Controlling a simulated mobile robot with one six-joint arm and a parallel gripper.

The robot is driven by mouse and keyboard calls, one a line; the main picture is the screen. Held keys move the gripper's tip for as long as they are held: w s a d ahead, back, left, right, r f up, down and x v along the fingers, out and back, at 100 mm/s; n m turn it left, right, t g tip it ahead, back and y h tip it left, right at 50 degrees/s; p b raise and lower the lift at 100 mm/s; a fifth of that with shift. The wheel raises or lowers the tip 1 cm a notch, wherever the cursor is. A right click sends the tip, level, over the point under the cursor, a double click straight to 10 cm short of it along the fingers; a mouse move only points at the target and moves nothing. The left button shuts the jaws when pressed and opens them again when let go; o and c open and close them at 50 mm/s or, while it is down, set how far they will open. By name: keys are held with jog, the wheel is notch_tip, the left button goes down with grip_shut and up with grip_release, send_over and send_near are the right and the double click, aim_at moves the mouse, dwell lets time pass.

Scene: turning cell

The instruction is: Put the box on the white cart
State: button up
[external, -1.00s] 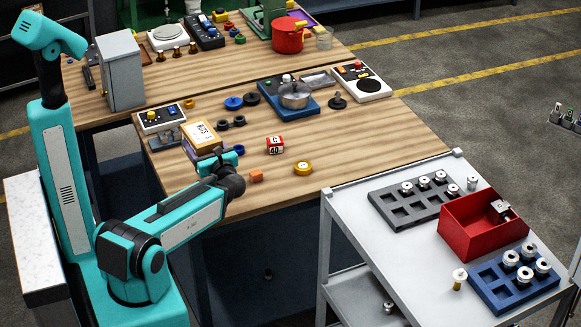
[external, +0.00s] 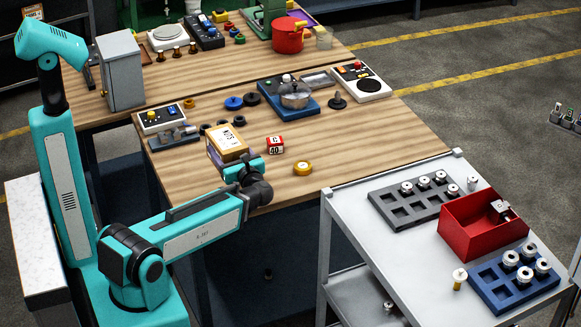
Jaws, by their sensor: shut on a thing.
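The box (external: 227,138) is tan with a white label bearing dark print on top. It is over the near part of the wooden bench, left of a small red-and-white cube marked C 40. My gripper (external: 246,168) is shut on the near right side of the box. The box looks tilted a little and seems to be just above the bench top, but its underside is hidden. The white cart (external: 350,217) stands to the right of the bench, apart from my gripper and the box.
The cart's near left top is clear.

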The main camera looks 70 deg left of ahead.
jog(key=w+d+f+m+t+h+b, duration=0.1)
jog(key=w+d+m+t+b, duration=0.2)
jog(key=w+d, duration=0.8)
jog(key=w+d+m+t+b, duration=0.1)
jog(key=w+d+t+b, duration=0.45)
jog(key=d, duration=0.85)
jog(key=w+d+f+m+t+h+b, duration=0.1)
jog(key=w+d+m+t+h, duration=0.1)
jog(key=d, duration=1.3)
jog(key=w+d+m+t+h+b, duration=0.1)
jog(key=w+d+m+t+h, duration=0.1)
jog(key=d, duration=1.2)
jog(key=shift+w+d+f+m+t, duration=0.35)
jog(key=shift+w+m+t, duration=0.3)
jog(key=shift+w+m, duration=0.2)
jog(key=shift+w, duration=0.15)
jog(key=p, duration=0.4)
send_over(418, 258)
jog(key=shift+s+d+f, duration=0.1)
jog(key=shift+s+f, duration=0.3)
jog(key=shift+f, duration=0.3)
jog(key=shift+w+p, duration=0.3)
jog(key=shift+w, duration=0.15)
jog(key=shift+f+p, duration=0.75)
jog(key=shift+f, duration=1.05)
